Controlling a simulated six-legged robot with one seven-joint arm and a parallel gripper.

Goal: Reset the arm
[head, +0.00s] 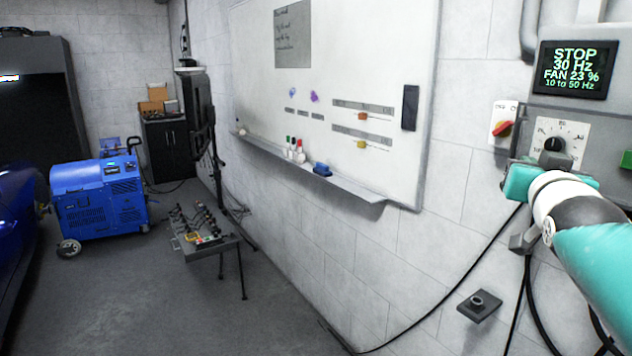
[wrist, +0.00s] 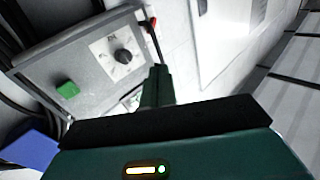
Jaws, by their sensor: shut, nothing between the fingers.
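My arm (head: 592,238) reaches in from the right edge of the head view, in teal and white. My gripper (head: 517,183) is at its end, in front of the lower left of a grey control box (head: 597,122). In the wrist view my gripper (wrist: 157,84) is shut and empty. Its fingers point toward the wall beside the box. The box carries a black dial (wrist: 123,57) on a white plate and a green button (wrist: 68,89). I cannot tell from the head view whether my gripper touches the box.
A display (head: 573,70) reads STOP, 30 Hz, FAN 23 %. A whiteboard (head: 385,60) with a tray ledge, a small wall bracket (head: 480,305) and black cables line the wall. A blue machine (head: 95,195) stands on open floor.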

